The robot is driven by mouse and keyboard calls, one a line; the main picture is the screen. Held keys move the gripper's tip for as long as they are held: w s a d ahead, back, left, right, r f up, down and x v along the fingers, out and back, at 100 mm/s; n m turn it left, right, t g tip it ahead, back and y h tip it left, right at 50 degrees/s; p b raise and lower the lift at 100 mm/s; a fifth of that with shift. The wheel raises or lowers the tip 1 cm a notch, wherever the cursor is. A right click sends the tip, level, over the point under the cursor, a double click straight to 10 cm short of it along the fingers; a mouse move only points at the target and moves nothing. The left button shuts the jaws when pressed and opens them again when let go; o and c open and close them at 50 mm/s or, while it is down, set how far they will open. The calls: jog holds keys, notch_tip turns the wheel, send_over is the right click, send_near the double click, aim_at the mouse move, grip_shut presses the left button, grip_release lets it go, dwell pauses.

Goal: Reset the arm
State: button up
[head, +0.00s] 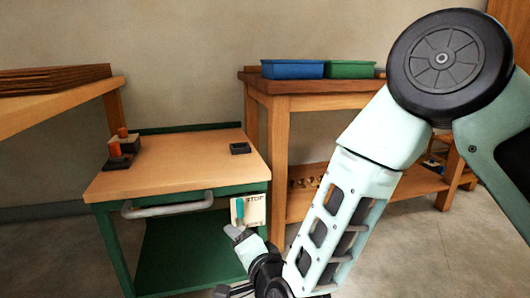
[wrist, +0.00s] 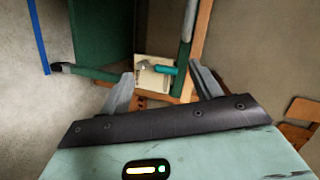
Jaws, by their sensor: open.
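My arm reaches down from the upper right in the head view, with my gripper (head: 240,232) low in front of the green cart's right front corner. In the wrist view my gripper (wrist: 163,84) is open, its two grey fingers apart with nothing between them. A cream panel marked STOP (head: 254,210) with a teal handle (head: 240,209) is on the cart's front right corner. The panel also shows just beyond the fingertips in the wrist view (wrist: 149,82), with the teal handle (wrist: 165,69) pointing right. I cannot tell whether a finger touches it.
The green cart (head: 195,160) has a wooden top with a small dark tray (head: 240,148) and dark blocks with orange parts (head: 122,150). A workbench (head: 290,85) behind holds a blue bin (head: 292,69) and a green bin (head: 349,69). Another wooden table (head: 55,100) stands left.

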jog(key=s+d+r+n+g+h+p, duration=0.1)
jog(key=s+d+r+n+g+h, duration=0.2)
jog(key=s+d+r+n+g, duration=0.45)
jog(key=s+d+r+n+g+h+p, duration=0.25)
jog(key=s+d+n+g, duration=0.25)
jog(key=s+d+n, duration=0.85)
jog(key=s+r+m+p, duration=0.1)
jog(key=r+m+p, duration=0.1)
jog(key=r+p, duration=1.6)
jog(key=s+a+r+m+h+p, duration=0.1)
jog(key=s+r+m+p, duration=0.1)
jog(key=r+p, duration=1.7)
jog(key=shift+s+a+r+m, duration=0.15)
jog(key=shift+s+r+m, duration=0.05)
jog(key=shift+m, duration=0.1)
